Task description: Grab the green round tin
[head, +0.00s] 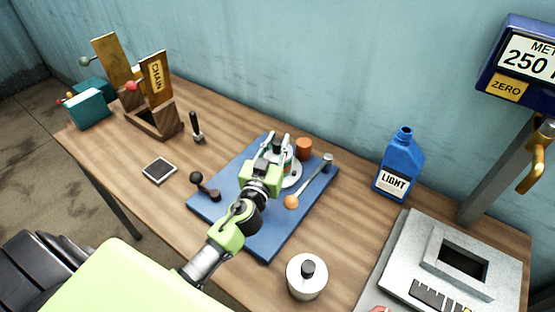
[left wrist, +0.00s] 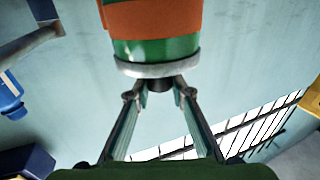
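In the left wrist view a green round tin (left wrist: 153,48) with an orange band and a pale metal rim fills the top middle, cut off by the frame edge. It lies just beyond the fingertips of my left gripper (left wrist: 158,95). The two fingers are spread apart. In the head view my left gripper (head: 279,146) is over the far part of the blue mat (head: 267,240). No green tin shows clearly there; the gripper may hide it. My right gripper is not in view.
An orange cylinder (head: 304,148), a pale round plate (head: 293,179) and an orange-tipped stick (head: 311,187) are close around the left gripper. A blue bottle (head: 398,163) stands right. The wooden table (head: 222,117) is clear behind the mat.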

